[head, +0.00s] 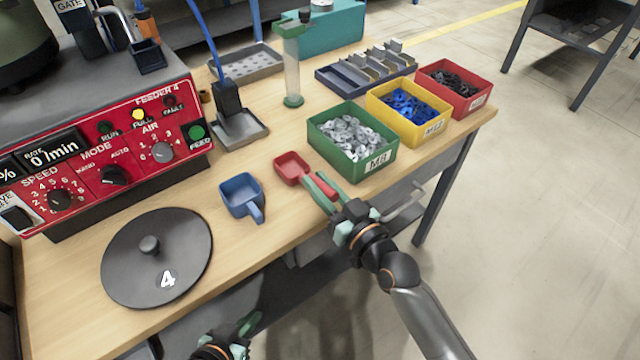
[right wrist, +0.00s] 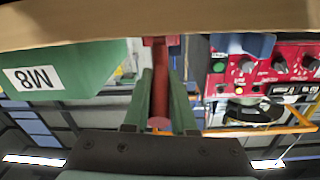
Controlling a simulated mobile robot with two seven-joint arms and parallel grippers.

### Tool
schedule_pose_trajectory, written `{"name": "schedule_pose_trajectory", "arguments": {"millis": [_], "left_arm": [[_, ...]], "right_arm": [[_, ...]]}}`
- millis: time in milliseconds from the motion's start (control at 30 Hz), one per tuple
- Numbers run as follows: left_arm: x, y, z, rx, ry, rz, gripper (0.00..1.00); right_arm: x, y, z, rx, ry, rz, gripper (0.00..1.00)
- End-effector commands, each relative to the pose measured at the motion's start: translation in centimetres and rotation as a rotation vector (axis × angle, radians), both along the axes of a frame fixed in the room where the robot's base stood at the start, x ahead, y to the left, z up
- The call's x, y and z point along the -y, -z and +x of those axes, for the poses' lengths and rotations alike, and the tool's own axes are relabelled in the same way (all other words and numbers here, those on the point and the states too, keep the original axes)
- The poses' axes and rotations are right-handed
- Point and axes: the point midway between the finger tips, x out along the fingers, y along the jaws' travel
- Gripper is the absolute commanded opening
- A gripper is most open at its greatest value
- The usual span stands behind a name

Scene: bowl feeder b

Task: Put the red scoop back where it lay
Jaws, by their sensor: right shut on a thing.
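The red scoop (head: 291,168) is near the front edge of the wooden table, its cup beside the green bin. My right gripper (head: 322,187) is shut on its handle; in the right wrist view the red handle (right wrist: 159,95) lies between the two green fingers (right wrist: 160,100). I cannot tell whether the scoop touches the table. My left gripper (head: 240,335) is low at the bottom of the head view, below the table's front edge, partly cut off; its finger opening is unclear.
A blue scoop (head: 240,192) lies left of the red one. The green bin (head: 330,161) of washers, yellow bin (head: 383,112) and red bin (head: 470,108) stand to the right. A black lid marked 4 (head: 130,262) and the red feeder panel (head: 120,150) are left. Table between blue and red scoops is clear.

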Motion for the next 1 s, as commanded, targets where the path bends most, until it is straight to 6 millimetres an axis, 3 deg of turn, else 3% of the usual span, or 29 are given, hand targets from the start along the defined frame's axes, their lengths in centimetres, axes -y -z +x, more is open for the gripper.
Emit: {"name": "schedule_pose_trajectory", "arguments": {"millis": [133,167,400,733,1000], "left_arm": [[-0.1,0.3,-0.1,-0.002,0.002,0.002,0.0],[-0.1,0.2,-0.1,-0.002,0.002,0.002,0.0],[-0.1,0.3,-0.1,-0.004,0.002,0.004,0.0],[-0.1,0.1,-0.1,-0.005,0.002,0.005,0.0],[-0.1,-0.3,0.0,-0.004,0.002,0.005,0.0]], "right_arm": [[0.0,0.2,0.0,0.002,0.0,0.0,0.0],[0.0,0.2,0.0,0.0,0.0,0.0,0.27],[0.0,0.2,0.0,0.0,0.0,0.0,0.54],[0.1,-0.1,-0.1,-0.001,0.0,-0.001,0.55],[2.8,0.1,-4.2,-0.002,-0.001,-0.005,0.55]]}}
